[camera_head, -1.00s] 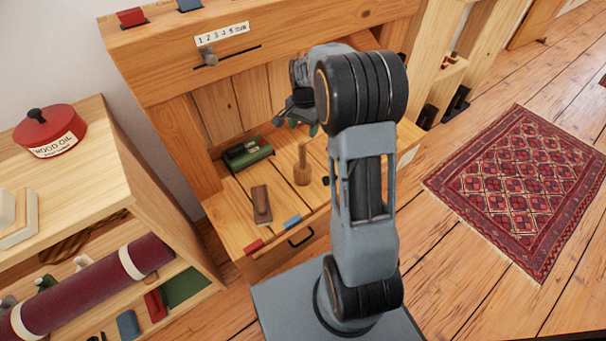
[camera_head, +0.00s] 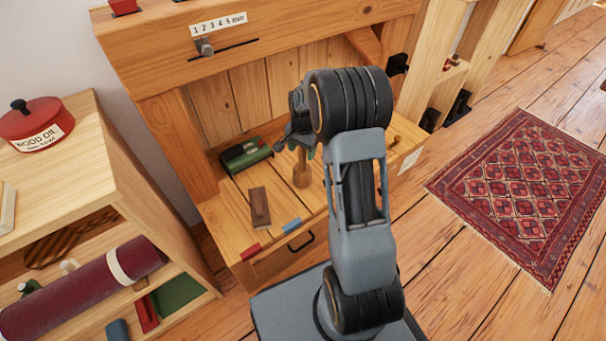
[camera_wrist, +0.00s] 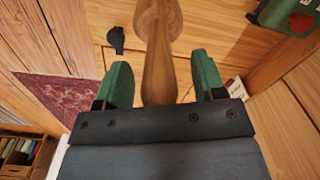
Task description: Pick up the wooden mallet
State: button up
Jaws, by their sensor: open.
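The wooden mallet (camera_head: 302,173) stands upright on the wooden bench surface, with its wide end down and its handle up. In the head view my gripper (camera_head: 301,150) is at the handle's top and partly hides it. In the wrist view my gripper (camera_wrist: 162,78) is open, with a green finger on each side of the mallet (camera_wrist: 160,30). The handle lies between the fingers, with a visible gap on both sides. Its near end is hidden behind the dark gripper body.
A green object (camera_head: 246,154) and a brown block (camera_head: 259,207) lie left of the mallet. Red (camera_head: 249,252) and blue (camera_head: 291,225) pieces sit along the front edge. A side shelf (camera_head: 150,195) stands left. A patterned rug (camera_head: 520,190) lies on the floor at right.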

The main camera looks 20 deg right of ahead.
jog(key=shift+f, duration=0.1)
jog(key=shift+c, duration=0.3)
jog(key=c, duration=0.9)
jog(key=shift+c, duration=0.2)
